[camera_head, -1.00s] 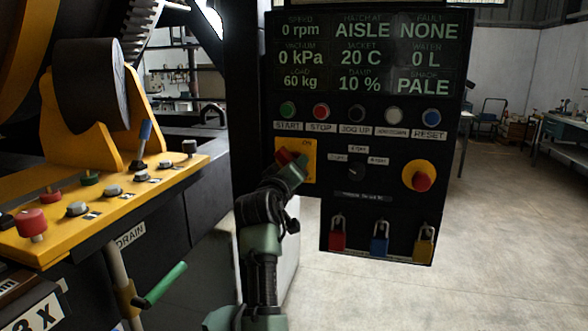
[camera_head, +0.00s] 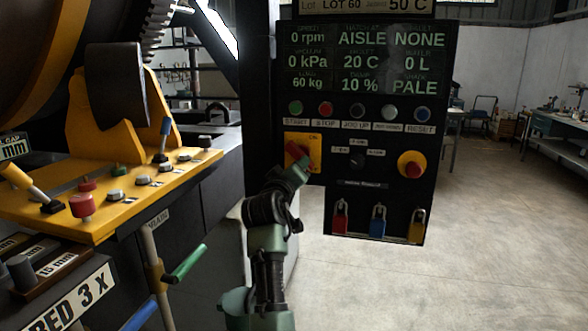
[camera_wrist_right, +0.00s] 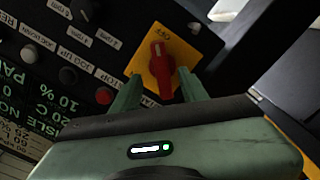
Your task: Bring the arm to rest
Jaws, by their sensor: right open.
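My right gripper (camera_head: 297,171) is up at the front of the black control panel (camera_head: 350,205), just below a red rotary handle (camera_head: 296,152) on a yellow plate (camera_head: 315,143). The arm comes up from the bottom middle. In the right wrist view the gripper (camera_wrist_right: 158,92) is open, its two green fingers spread. The red handle (camera_wrist_right: 160,68) shows ahead of and between the fingertips, on its yellow plate (camera_wrist_right: 180,52). Nothing is clamped. Whether a finger touches the handle I cannot tell. My left gripper is not in view.
A red emergency button (camera_head: 412,169) and several padlocks, one blue (camera_head: 378,221), sit on the panel. At left is a yellow console (camera_head: 125,212) with knobs and levers. A green-handled lever (camera_head: 187,262) stands below it. The floor (camera_head: 480,240) at right is clear.

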